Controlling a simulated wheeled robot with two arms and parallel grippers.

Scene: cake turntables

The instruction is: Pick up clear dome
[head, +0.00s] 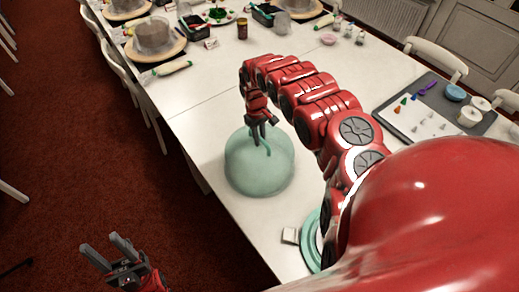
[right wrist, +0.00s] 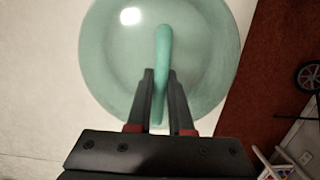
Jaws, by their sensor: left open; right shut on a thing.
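The clear dome (head: 256,171) is a see-through teal cover with a teal handle on top. In the head view it is at the left edge of the white table; I cannot tell whether it rests on the table or is just above it. My right gripper (head: 262,138) is shut on the dome's handle. In the right wrist view the dome (right wrist: 105,60) fills the upper middle, and the right gripper's fingers (right wrist: 160,98) are on both sides of its handle. My left gripper (head: 104,250) is open and empty, out over the red floor at lower left.
A teal turntable (head: 309,240) is partly hidden behind my right arm, with a small white block (head: 290,235) beside it. A dark tray (head: 436,108) with piping tips and small pots lies at right. More cake stands are at the far end.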

